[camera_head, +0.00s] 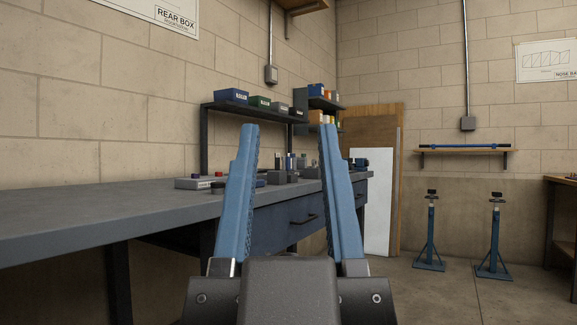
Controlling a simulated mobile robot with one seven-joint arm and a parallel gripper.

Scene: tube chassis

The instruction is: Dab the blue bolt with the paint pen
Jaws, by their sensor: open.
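My gripper (290,128) is open, its two blue fingers spread apart and pointing up and away in the middle of the picture. Nothing shows held between them. Behind them, a grey workbench (90,217) runs along the left wall. Small items stand towards its far end, partly hidden by the fingers.
A dark shelf (246,106) with blue, green and grey bins stands above the bench's far part. A drawer (285,222) is under the bench top. Two blue stands (431,235) (495,240) are on the floor at right. The near bench top is clear.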

